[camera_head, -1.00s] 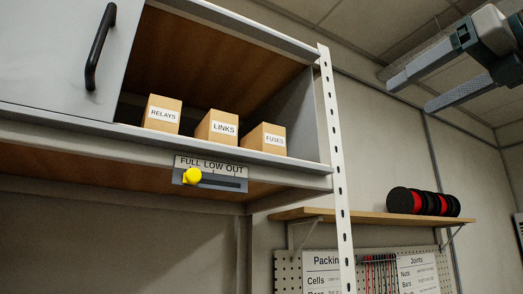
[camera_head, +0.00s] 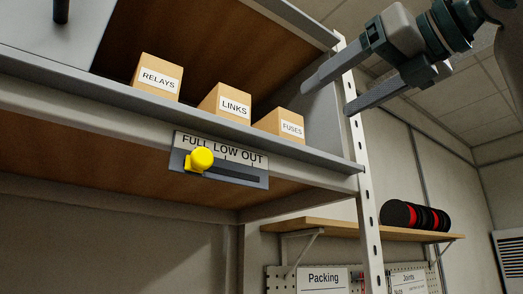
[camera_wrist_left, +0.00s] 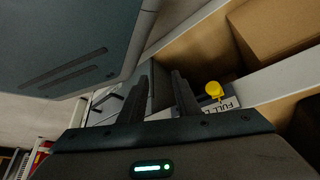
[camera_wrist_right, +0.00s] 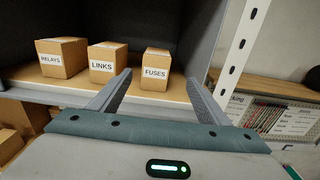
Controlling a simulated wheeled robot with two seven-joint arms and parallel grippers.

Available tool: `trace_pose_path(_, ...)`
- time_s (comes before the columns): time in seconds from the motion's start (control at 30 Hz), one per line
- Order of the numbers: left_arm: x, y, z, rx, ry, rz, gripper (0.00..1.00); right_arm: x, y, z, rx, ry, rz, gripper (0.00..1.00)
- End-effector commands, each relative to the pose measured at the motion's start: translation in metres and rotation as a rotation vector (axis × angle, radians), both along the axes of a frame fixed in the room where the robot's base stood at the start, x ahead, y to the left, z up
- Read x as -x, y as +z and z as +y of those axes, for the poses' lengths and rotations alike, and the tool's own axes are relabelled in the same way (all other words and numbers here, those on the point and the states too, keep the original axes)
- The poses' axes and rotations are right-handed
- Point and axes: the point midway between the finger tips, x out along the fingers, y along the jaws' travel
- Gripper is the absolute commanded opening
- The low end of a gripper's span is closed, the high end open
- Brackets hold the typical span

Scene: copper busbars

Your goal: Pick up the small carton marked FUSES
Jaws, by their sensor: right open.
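The small tan carton marked FUSES (camera_head: 279,122) stands upright on the open cabinet shelf, rightmost of three cartons in the head view. It also shows in the right wrist view (camera_wrist_right: 156,66), with its label facing me. My right gripper (camera_head: 326,97) is open and empty, in front of the shelf opening and just right of the carton. In the right wrist view its fingers are spread, with the FUSES carton beyond and between the tips, apart from them. My left gripper (camera_wrist_left: 159,78) shows only in its own wrist view, fingers apart with nothing between them.
Cartons marked LINKS (camera_head: 224,104) and RELAYS (camera_head: 157,77) stand left of FUSES. A raised shelf lip runs in front, with a yellow slider knob (camera_head: 201,158) below. A perforated upright post (camera_head: 362,190) stands to the right. Reels (camera_head: 414,216) sit on a lower shelf.

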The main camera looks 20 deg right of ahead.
Motion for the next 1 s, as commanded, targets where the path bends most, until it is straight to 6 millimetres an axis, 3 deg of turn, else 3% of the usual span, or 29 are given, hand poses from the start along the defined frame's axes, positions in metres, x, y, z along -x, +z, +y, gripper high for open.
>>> trace_pose_path(0.53,0.009,-0.001,0.004,-0.007,0.001,0.023,0.29,-0.009,0.001,0.003,0.0,-0.001,0.001,0.7)
trace_pose_path(1.0,0.082,-0.016,0.034,-0.063,0.004,0.206,0.29,-0.065,0.002,0.024,0.0,0.0,0.001,0.7)
